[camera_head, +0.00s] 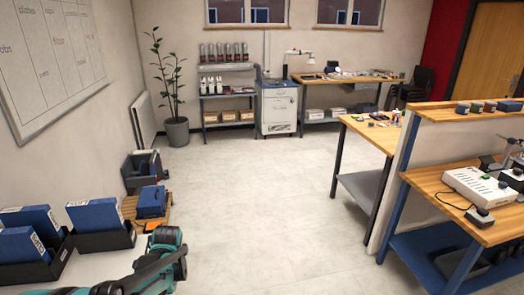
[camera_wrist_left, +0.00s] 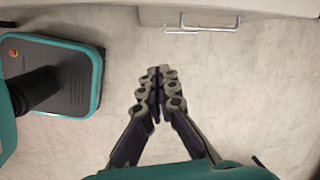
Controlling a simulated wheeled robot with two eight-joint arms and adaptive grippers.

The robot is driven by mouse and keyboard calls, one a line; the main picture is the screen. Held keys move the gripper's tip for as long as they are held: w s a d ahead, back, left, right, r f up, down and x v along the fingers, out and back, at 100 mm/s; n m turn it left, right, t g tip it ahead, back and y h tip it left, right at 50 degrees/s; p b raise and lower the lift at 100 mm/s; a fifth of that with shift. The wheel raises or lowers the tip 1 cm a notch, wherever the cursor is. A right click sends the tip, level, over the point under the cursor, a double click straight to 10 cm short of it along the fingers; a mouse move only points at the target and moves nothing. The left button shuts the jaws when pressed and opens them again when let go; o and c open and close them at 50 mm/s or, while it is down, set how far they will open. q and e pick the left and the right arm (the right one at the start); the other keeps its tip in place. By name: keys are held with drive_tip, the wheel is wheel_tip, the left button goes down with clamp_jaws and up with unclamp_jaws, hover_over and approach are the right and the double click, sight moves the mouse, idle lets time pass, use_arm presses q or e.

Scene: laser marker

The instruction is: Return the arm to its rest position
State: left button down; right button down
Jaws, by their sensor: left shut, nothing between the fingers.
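My left gripper (camera_wrist_left: 157,78) is in the left wrist view, its dark jointed fingers brought together at the tips. It is shut with nothing between the fingers, above the pale floor. In the head view, my teal left arm (camera_head: 160,262) comes in at the lower left; its gripper cannot be made out there. My right gripper is in neither view.
A white furniture edge with metal handles (camera_wrist_left: 210,22) is at the top of the wrist view. Blue binders (camera_head: 22,246) in dark trays stand at lower left. A wooden workbench (camera_head: 470,185) is at right. The middle floor (camera_head: 270,200) is clear.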

use_arm(q)
drive_tip(key=s+d+r+n+t+h, duration=0.1)
drive_tip(key=s+d+r+n+t, duration=0.2)
drive_tip(key=s+d+r+n, duration=0.2)
drive_tip(key=s+d+r+n+t+h, duration=0.1)
drive_tip(key=s+d+r+n+t, duration=0.2)
drive_tip(key=s, duration=0.8)
drive_tip(key=shift+d+r+n, duration=1.35)
drive_tip(key=shift+d+n, duration=0.95)
drive_tip(key=shift+d, duration=0.05)
